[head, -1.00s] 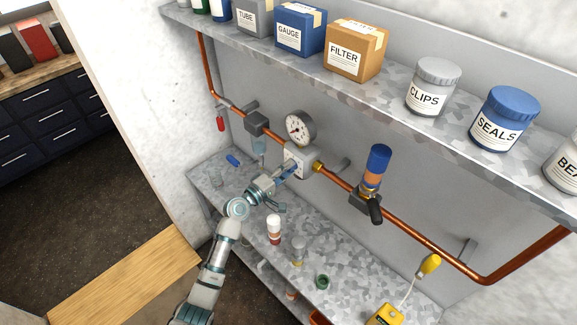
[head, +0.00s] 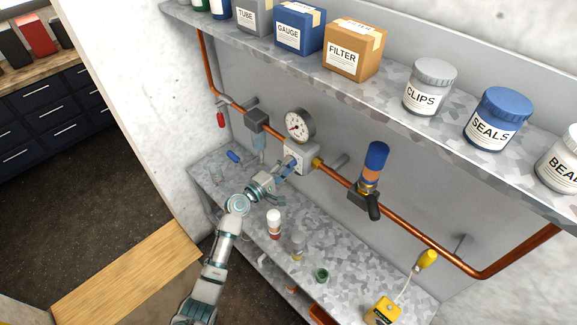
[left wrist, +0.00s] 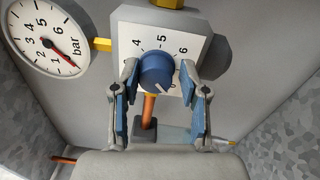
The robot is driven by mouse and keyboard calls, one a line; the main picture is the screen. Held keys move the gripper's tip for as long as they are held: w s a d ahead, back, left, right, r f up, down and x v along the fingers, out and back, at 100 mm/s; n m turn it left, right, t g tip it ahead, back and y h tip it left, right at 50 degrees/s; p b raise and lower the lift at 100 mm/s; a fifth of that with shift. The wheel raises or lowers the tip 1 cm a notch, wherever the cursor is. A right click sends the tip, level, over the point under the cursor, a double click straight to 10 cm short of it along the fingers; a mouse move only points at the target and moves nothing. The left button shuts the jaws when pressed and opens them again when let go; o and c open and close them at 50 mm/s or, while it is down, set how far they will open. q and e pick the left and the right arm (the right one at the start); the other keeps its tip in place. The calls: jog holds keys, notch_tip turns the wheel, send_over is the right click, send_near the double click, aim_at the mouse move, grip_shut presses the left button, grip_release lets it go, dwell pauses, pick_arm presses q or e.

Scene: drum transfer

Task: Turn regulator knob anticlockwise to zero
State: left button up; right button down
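The blue regulator knob (left wrist: 156,70) sits on a white dial plate (left wrist: 190,50) marked 4, 5, 6 and 0 in the left wrist view. Its white mark points down and right, close to the 0. My left gripper (left wrist: 160,78) has its fingers apart on both sides of the knob, with gaps to it. In the head view my left gripper (head: 285,172) is at the regulator block (head: 299,157), hiding most of the knob. The pressure gauge (left wrist: 47,38) has a red needle pointing down and right, past the 1 near the word bar. My right gripper is not in view.
A copper pipe (head: 420,246) runs along the wall, with a blue-topped valve (head: 372,170) right of the regulator. A shelf with boxes and jars (head: 430,85) hangs above. The lower bench (head: 345,262) holds small bottles and a yellow device (head: 383,310).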

pick_arm(q)
jog(key=shift+o, duration=1)
jog(key=shift+a+f, duration=0.15)
jog(key=shift+f, duration=0.1)
jog(key=shift+a+r, duration=0.15)
jog(key=v, duration=1.2)
jog(key=shift+a, duration=0.2)
jog(key=shift+d, duration=0.25)
